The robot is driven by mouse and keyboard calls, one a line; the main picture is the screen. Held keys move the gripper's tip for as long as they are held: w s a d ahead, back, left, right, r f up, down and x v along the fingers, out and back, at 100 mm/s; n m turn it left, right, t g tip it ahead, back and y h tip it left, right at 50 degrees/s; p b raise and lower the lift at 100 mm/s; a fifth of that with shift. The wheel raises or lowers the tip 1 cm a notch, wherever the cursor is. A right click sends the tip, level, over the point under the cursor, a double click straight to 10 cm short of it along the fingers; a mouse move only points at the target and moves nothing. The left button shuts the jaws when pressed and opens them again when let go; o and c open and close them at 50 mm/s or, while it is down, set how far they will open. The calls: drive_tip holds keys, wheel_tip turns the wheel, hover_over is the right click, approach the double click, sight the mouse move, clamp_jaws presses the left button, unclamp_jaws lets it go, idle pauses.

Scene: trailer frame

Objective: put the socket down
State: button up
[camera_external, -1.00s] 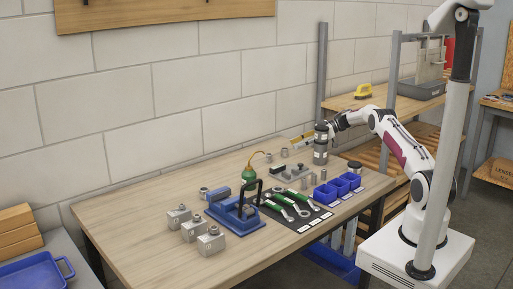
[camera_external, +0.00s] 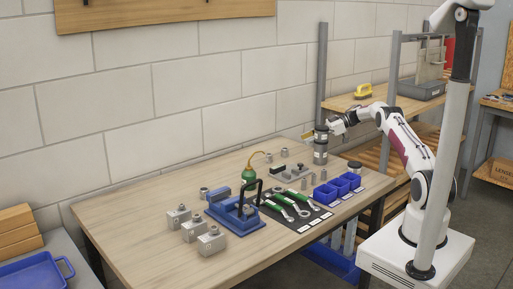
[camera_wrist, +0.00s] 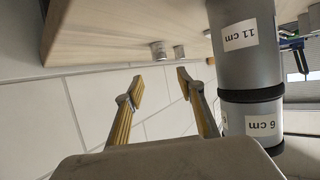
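My gripper (camera_wrist: 162,86) is open, with an empty gap between its two yellow fingers in the wrist view. In the outside view its yellow fingers (camera_external: 308,134) show partly behind the tall grey cylinder, above the table's far end. Two small grey metal pieces, which look like sockets, stand on the table beyond the fingertips in the wrist view: one larger (camera_wrist: 159,50) and one smaller (camera_wrist: 179,52). A socket-like piece (camera_external: 284,153) also stands near the wall in the outside view. I cannot tell which one is the task's socket.
A tall grey cylinder (camera_wrist: 245,65) labelled 11 cm and 6 cm stands close beside my fingers. A grey holder (camera_external: 288,174), blue bins (camera_external: 326,194), wrenches on a dark mat (camera_external: 300,226) and a green bottle (camera_external: 249,174) crowd the table (camera_external: 150,215).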

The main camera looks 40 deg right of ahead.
drive_tip(key=w+a+r+m+t+h, duration=0.15)
drive_tip(key=w+r+t, duration=0.25)
drive_tip(key=r, duration=0.9)
drive_tip(key=w+a+r+m+t+h, duration=0.1)
drive_tip(key=w+a+r+t+h, duration=0.3)
drive_tip(key=r, duration=0.8)
drive_tip(key=s+r+m+t+h, duration=0.1)
drive_tip(key=s+r+m+h, duration=0.5)
drive_tip(key=r, duration=0.7)
drive_tip(key=s+a+f+m+g+h, duration=0.2)
drive_tip(key=s, duration=0.8)
drive_tip(key=s+a+f+m+g+h, duration=0.1)
drive_tip(key=s+a+f+g+h, duration=0.1)
drive_tip(key=s, duration=0.8)
drive_tip(key=s+a+f+g+y, duration=0.1)
drive_tip(key=s+a+f, duration=0.3)
drive_tip(key=s, duration=0.6)
drive_tip(key=s+a+f+g+y, duration=0.2)
drive_tip(key=s+a+f+g, duration=0.1)
drive_tip(key=s+f, duration=0.6)
drive_tip(key=s+a+f+g+y, duration=0.1)
drive_tip(key=s+a+f+g, duration=0.2)
drive_tip(key=s, duration=0.8)
wheel_tip(320, 180, down, 3)
drive_tip(key=a, duration=0.2)
drive_tip(key=shift+s+a+f, duration=0.15)
drive_tip(key=shift+a, duration=0.2)
